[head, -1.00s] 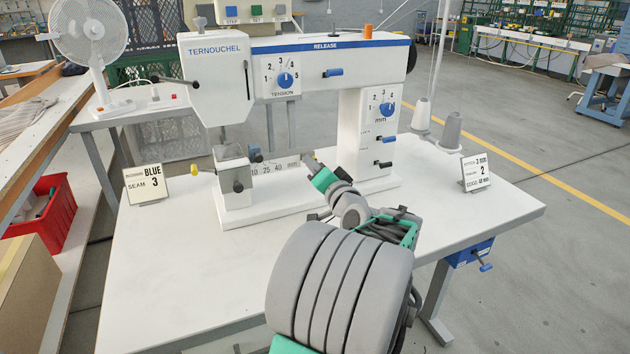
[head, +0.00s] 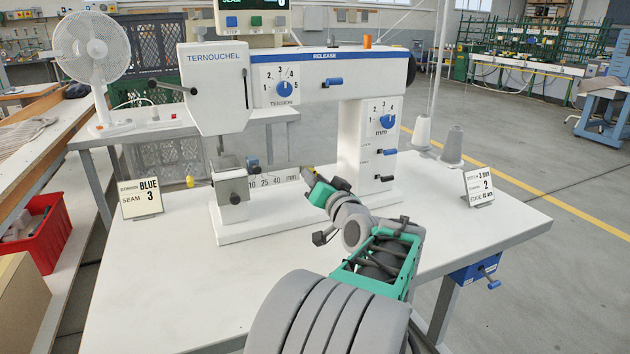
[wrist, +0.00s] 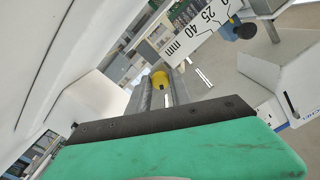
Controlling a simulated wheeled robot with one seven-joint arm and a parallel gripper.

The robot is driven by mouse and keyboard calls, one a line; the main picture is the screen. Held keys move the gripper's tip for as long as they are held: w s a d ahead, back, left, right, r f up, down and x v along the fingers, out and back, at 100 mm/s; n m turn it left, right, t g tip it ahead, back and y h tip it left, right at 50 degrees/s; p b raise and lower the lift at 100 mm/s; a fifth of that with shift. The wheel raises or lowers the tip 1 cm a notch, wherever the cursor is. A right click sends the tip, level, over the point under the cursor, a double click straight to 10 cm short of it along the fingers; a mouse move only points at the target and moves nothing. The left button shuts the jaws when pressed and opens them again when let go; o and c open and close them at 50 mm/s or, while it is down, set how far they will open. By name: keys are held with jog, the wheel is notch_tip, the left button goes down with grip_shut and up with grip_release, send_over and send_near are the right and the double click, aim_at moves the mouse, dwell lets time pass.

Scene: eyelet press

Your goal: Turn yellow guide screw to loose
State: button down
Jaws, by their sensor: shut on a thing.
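The yellow guide screw (wrist: 159,79) shows as a yellow round knob between my fingers in the wrist view. In the head view only a small bit of yellow (head: 312,171) shows at my fingertips, just right of the millimetre scale. My gripper (wrist: 160,92) is shut on this knob, with one grey finger on each side. In the head view my gripper (head: 311,175) reaches in from the lower right, in front of the white press. The far side of the knob and its mount are hidden.
The white press (head: 300,60) stands on the white table (head: 170,270). The scale (wrist: 190,36) and a blue knob (wrist: 232,28) are close by. A second yellow knob (head: 190,182) sits at the press's left. Cards (head: 141,198) (head: 479,186) stand on both sides.

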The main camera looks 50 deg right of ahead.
jog(key=c, duration=1.2)
grip_release()
jog(key=v, duration=0.8)
jog(key=shift+w, duration=0.15)
